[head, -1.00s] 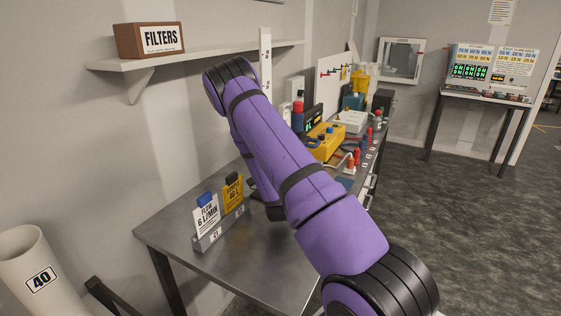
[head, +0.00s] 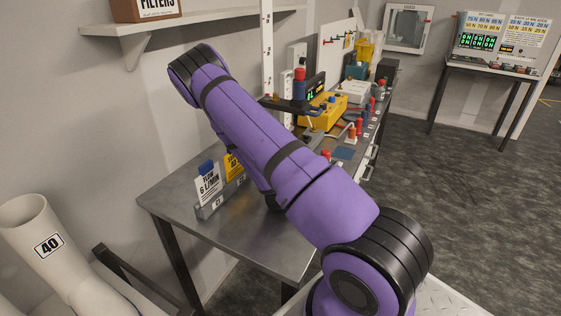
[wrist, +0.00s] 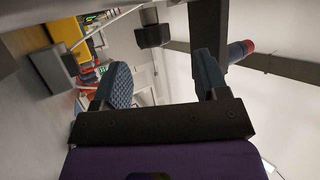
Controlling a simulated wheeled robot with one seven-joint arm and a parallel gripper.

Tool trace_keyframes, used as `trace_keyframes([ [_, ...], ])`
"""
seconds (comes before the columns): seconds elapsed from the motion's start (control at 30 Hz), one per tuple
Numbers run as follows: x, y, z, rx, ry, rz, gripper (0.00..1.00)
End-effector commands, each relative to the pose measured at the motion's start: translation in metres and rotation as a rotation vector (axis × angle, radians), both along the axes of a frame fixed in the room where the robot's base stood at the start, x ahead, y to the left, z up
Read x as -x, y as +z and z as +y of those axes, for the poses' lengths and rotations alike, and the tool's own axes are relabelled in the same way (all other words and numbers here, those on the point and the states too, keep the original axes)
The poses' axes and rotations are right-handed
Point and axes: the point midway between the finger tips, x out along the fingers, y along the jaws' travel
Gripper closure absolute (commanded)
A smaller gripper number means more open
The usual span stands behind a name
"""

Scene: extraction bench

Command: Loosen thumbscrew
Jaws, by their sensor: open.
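My gripper (wrist: 160,82) is open and empty, its two blue-grey padded fingers apart in the wrist view. Past the gap is a small dark knob on a block (wrist: 152,33), which looks like the thumbscrew. It is beyond the fingertips and apart from them. A dark bar (wrist: 208,30) stands behind the right fingertip; I cannot tell whether they touch. A blue cylinder with a red end (wrist: 240,50) sits beside the bar. In the head view, a black clamp arm (head: 284,104) is by a red-and-blue cylinder (head: 299,84). There my purple arm hides the gripper.
The metal bench (head: 240,240) has a holder with flow cards (head: 208,188) at its near left. A yellow instrument (head: 328,110) and several red and blue fittings stand farther along.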

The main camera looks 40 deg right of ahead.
Motion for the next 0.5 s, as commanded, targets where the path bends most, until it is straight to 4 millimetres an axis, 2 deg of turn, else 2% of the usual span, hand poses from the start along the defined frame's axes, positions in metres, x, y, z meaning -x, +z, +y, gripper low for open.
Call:
trace_keyframes([
  [0.3,0.042,0.000,0.042,0.002,0.003,0.004,0.33],
  [0.5,0.064,0.000,0.062,0.000,0.002,0.003,0.33],
])
